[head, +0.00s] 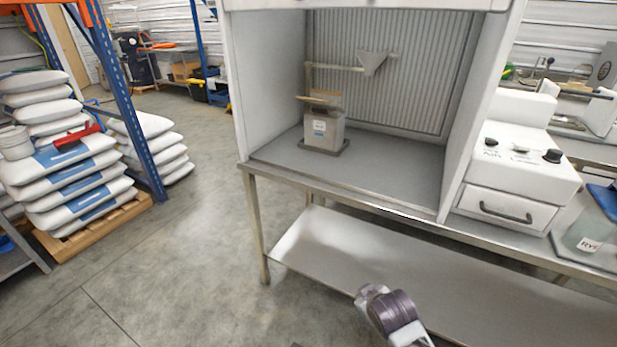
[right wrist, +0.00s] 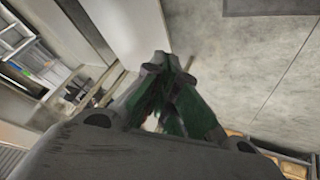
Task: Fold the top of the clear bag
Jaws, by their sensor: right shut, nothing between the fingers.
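No plainly clear bag can be made out. A grey, partly see-through bag-like container (head: 324,130) with a white label stands upright on a dark base in the open cabinet. A tan flat piece lies across its top; I cannot tell whether the top is folded. A clear, blue-topped labelled container (head: 592,232) stands at the far right edge, partly cut off. My right gripper (right wrist: 177,62) is shut and empty in the right wrist view, its green-sided fingers together over the floor. Part of my right arm shows low in the head view, well below and apart from the cabinet. My left gripper is out of view.
A stand with a grey funnel (head: 373,63) rises behind the container. The white cabinet (head: 270,75) has side walls; its grey floor is clear at right. A white machine (head: 520,165) stands right of it. A steel shelf (head: 400,275) runs below. Stacked sacks (head: 75,185) stand left.

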